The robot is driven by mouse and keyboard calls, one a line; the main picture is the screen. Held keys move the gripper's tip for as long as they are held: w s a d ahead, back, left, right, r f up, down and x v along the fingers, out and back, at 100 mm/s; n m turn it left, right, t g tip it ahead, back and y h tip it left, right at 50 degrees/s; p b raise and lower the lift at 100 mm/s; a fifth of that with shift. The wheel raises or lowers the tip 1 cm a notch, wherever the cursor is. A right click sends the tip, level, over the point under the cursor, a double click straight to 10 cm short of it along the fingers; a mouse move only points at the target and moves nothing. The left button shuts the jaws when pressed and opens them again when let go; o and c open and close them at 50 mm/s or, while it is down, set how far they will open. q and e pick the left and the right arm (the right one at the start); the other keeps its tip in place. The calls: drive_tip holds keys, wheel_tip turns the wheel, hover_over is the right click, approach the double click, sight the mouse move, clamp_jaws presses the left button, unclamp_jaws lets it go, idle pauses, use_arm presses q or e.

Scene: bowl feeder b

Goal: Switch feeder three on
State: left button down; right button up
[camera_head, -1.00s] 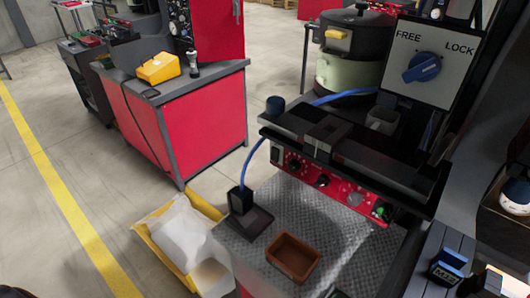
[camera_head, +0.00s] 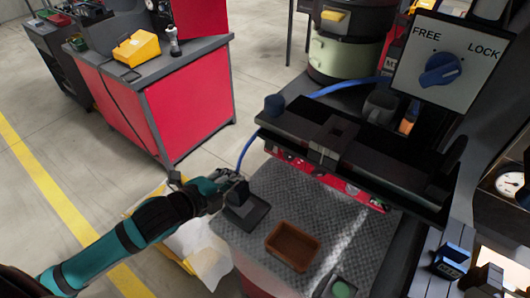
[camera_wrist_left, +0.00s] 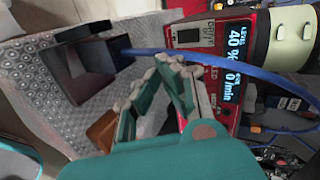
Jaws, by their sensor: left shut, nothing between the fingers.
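A red control panel (camera_head: 330,178) runs along the front of the machine under a black ledge. Only a thin strip of it shows in the head view, and its controls are mostly hidden. In the left wrist view the panel (camera_wrist_left: 232,68) has a lit display (camera_wrist_left: 236,52) reading 40 % and 0 /min. I cannot read a feeder number on it. My left gripper (camera_head: 238,178) is shut and empty, beside the black square cup at the left edge of the machine top.
A black square cup (camera_head: 240,198) and a brown tray (camera_head: 293,246) stand on the patterned metal top (camera_head: 345,225). A blue hose (camera_head: 246,147) arches beside the cup. A FREE/LOCK board with a blue knob (camera_head: 440,69) stands at upper right.

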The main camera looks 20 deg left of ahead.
use_arm(q)
drive_tip(key=shift+w+d+r+m+h, duration=0.1)
drive_tip(key=shift+r+m+h, duration=0.05)
drive_tip(key=shift+r+m, duration=0.25)
drive_tip(key=shift+w+d+r+m+h, duration=0.1)
drive_tip(key=shift+r+m+h, duration=0.05)
drive_tip(key=shift+r+m, duration=0.2)
use_arm(e)
drive_tip(key=shift+w+a, duration=0.1)
drive_tip(key=shift+w, duration=0.15)
drive_tip(key=shift+a, duration=0.2)
use_arm(q)
drive_tip(key=p+x, duration=0.1)
drive_tip(key=x, duration=0.3)
drive_tip(key=r+p+x, duration=0.1)
drive_tip(key=x, duration=0.4)
drive_tip(key=p+x, duration=0.1)
drive_tip(key=x, duration=0.3)
drive_tip(key=shift+w+d, duration=0.1)
drive_tip(key=shift+w, duration=0.55)
use_arm(e)
wheel_tip(320, 180, up, 3)
drive_tip(key=shift+w+d+r, duration=0.1)
drive_tip(key=shift+d, duration=0.05)
